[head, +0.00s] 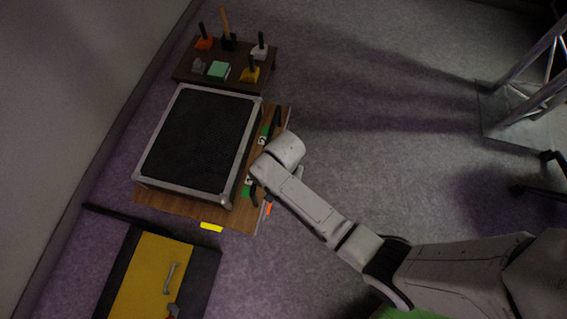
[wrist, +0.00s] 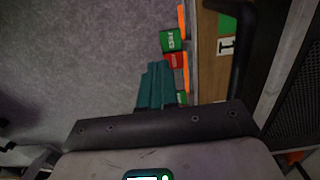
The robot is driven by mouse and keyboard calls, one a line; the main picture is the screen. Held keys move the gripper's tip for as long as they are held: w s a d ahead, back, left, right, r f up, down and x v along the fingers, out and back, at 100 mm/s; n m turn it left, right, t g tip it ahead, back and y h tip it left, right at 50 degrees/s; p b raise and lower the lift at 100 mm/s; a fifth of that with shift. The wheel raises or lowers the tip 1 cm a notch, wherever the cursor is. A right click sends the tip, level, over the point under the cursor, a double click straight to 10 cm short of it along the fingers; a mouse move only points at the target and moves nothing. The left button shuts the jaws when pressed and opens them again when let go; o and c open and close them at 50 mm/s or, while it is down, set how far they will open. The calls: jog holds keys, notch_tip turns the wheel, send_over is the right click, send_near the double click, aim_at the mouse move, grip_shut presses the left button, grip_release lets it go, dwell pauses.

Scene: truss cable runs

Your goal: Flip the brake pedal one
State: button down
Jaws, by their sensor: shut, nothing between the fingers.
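My gripper (wrist: 158,68) has teal fingers that lie together, shut and empty, at the lower middle of the wrist view. Just beyond their tips are a green block (wrist: 171,40) with white lettering and a red block (wrist: 176,61), along the edge of a wooden board (wrist: 207,70). Orange strips (wrist: 181,18) run beside these blocks. A black bar or handle (wrist: 241,50) stands on the board to the right, next to a white label (wrist: 226,46). I cannot tell which part is the brake pedal. In the head view my arm covers part of the board's right side, and the fingers are not clear.
A large case with a black mesh top (head: 201,140) sits on the board. Behind it a low dark table (head: 182,70) holds several brushes or tools. A yellow and black mat (head: 150,270) with tools lies in front. A metal truss (head: 535,85) stands far right; floor between is clear.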

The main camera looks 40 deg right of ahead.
jog(key=shift+f, duration=0.1)
jog(key=f+b, duration=0.2)
jog(key=f, duration=0.2)
jog(key=f+b, duration=0.3)
jog(key=f, duration=0.2)
jog(key=f+b, duration=0.3)
jog(key=f, duration=0.1)
jog(key=shift+s+a+f, duration=0.15)
jog(key=shift+a+f, duration=0.1)
jog(key=shift+f, duration=0.15)
